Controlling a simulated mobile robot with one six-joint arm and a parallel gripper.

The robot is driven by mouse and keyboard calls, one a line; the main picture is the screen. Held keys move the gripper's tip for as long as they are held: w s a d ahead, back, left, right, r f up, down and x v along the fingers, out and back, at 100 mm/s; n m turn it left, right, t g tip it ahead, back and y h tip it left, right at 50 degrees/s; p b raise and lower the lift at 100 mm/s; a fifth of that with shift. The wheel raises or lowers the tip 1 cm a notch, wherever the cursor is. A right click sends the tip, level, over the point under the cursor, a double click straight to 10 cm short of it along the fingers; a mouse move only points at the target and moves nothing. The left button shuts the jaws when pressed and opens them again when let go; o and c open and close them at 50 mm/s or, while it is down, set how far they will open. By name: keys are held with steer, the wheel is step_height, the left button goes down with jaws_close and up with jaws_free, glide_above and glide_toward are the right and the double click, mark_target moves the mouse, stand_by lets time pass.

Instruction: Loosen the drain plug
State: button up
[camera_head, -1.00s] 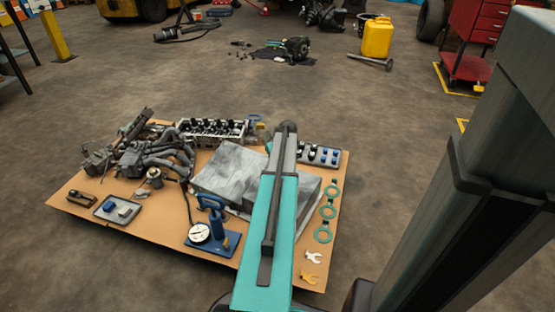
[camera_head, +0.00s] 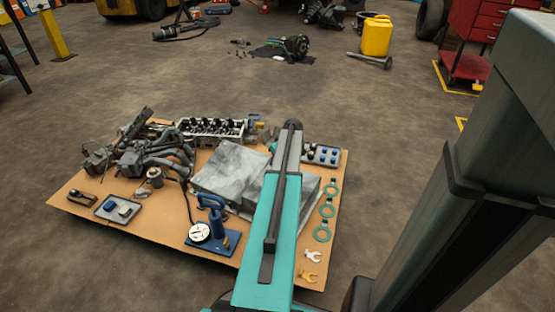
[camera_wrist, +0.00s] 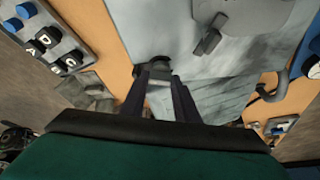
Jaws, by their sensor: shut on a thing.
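In the wrist view, my gripper (camera_wrist: 158,80) reaches down to the flat grey face of the oil pan (camera_wrist: 215,75). Its two dark fingers are close together at a dark, round drain plug (camera_wrist: 153,66) at the pan's left edge, and are shut on it. The fingers hide part of the plug, so its thread and seating cannot be made out. In the head view, the grey pan (camera_head: 228,168) lies on the cardboard sheet. My teal arm covers its right part and hides the gripper and plug.
Around the pan on the cardboard (camera_head: 155,220) lie a blue hand pump with gauge (camera_head: 212,225), a cylinder head (camera_head: 212,130), manifold parts (camera_head: 150,155), green gasket rings (camera_head: 327,210) and a tray of lettered blocks (camera_wrist: 55,40). Bare floor surrounds the sheet.

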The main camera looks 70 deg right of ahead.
steer(key=shift+w+d+n+t+y+p, duration=0.1)
steer(key=shift+n+t+y+p, duration=0.2)
steer(key=shift+n, duration=0.7)
steer(key=shift+d+n+t+y+p, duration=0.1)
steer(key=shift+n+y+p, duration=0.25)
steer(key=shift+n, duration=0.65)
steer(key=o, duration=0.9)
steer(key=shift+r, duration=0.15)
steer(key=shift+r+p, duration=1.3)
steer(key=shift+r, duration=0.85)
